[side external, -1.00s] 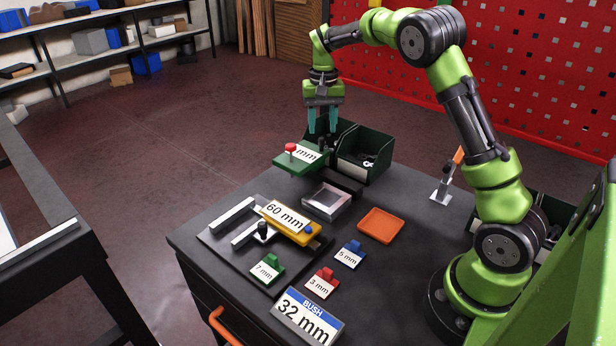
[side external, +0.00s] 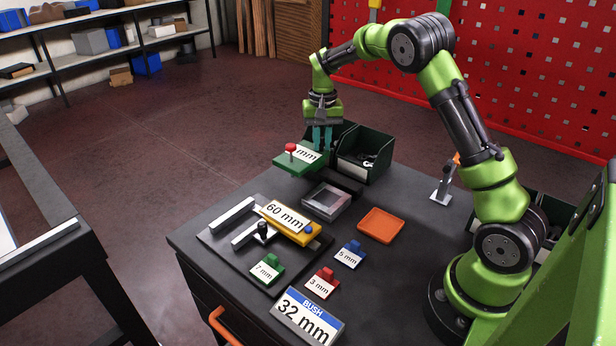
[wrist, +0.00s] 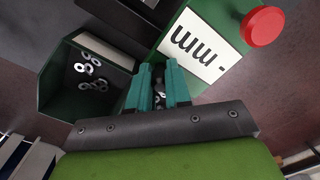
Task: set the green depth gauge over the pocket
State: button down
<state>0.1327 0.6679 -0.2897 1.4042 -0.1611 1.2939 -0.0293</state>
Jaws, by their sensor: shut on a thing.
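The green depth gauge (side external: 287,161) is a flat green block with a red knob and a white label partly reading "mm". The wrist view shows the gauge (wrist: 228,30) at upper right, close by the fingers (wrist: 158,78). The held part is mostly hidden by the fingers. A grey square block with a recess (side external: 327,202), which may be the pocket, lies in front of the gauge.
A green bin (side external: 366,150) with metal rings stands right of my gripper. A yellow "60 mm" gauge (side external: 290,224) lies on a fixture plate in front. An orange tray (side external: 381,225), small labelled blocks and a "32 mm" sign (side external: 307,318) lie nearer the front.

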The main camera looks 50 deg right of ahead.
jog(key=shift+s, duration=0.15)
jog(key=s, duration=1.1)
jog(key=shift+s, duration=0.2)
jog(key=c, duration=1.1)
grip_release()
jog(key=shift+o, duration=0.2)
jog(key=shift+w, duration=0.1)
jog(key=shift+r, duration=0.1)
jog(key=shift+r, duration=0.3)
notch_tip(320, 180, up, 16)
